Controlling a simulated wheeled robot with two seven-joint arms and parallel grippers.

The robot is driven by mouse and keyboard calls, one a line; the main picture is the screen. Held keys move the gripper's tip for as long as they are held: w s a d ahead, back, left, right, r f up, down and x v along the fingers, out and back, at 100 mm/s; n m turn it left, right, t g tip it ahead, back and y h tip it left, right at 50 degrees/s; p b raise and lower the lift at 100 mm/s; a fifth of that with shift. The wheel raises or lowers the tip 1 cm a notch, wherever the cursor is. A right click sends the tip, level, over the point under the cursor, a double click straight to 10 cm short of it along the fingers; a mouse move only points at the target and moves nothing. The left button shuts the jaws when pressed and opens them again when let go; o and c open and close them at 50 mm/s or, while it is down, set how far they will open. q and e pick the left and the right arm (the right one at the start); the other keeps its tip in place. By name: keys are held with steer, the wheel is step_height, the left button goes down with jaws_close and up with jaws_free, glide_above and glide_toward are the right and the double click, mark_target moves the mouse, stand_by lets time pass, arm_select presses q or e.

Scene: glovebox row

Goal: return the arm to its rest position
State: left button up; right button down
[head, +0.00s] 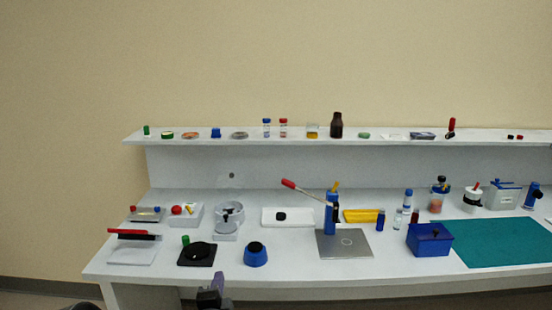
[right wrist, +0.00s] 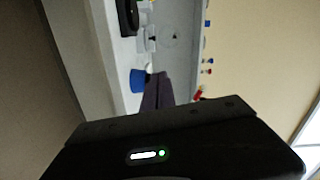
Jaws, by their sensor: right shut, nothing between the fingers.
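My right gripper (head: 214,286) is at the bottom of the head view, in front of the bench's front edge. Its fingers are shut with nothing between them. It is apart from the objects on the bench; the blue round-based item (head: 256,255) stands beyond it to the right. In the right wrist view the dark shut fingers (right wrist: 157,92) point toward the bench, which appears sideways. A blue item (right wrist: 138,80) shows beside the fingers there. My left gripper is not in view.
The white bench (head: 310,273) holds a black plate (head: 197,254), a grey laptop-like slab (head: 345,244), a blue box (head: 430,240) and a teal mat (head: 500,243). A raised shelf (head: 300,140) along the back carries small bottles and dishes. The space before the bench looks clear.

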steer(key=s+d+f+n+g, duration=0.35)
steer(key=d+f, duration=0.25)
steer(key=f, duration=0.2)
steer(key=s+d+f+n+g+y, duration=0.15)
steer(key=s+d+f, duration=0.3)
steer(key=f, duration=0.45)
steer(key=s+d+f+n+g, duration=0.3)
steer(key=d+f, duration=0.3)
steer(key=f, duration=0.2)
steer(key=s+d+f+n+g, duration=0.2)
steer(key=s+g, duration=0.1)
steer(key=s, duration=0.6)
steer(key=s+d+f+n+g+y, duration=0.1)
steer(key=s+d+f+n+g, duration=0.1)
steer(key=s, duration=0.8)
steer(key=s+d+f+n+g+y, duration=0.1)
steer(key=s+d+f+g, duration=0.1)
steer(key=s, duration=0.8)
steer(key=shift+f+n+g, duration=0.4)
steer(key=shift+f+g, duration=0.5)
steer(key=shift+f, duration=0.05)
steer(key=shift+w, duration=0.1)
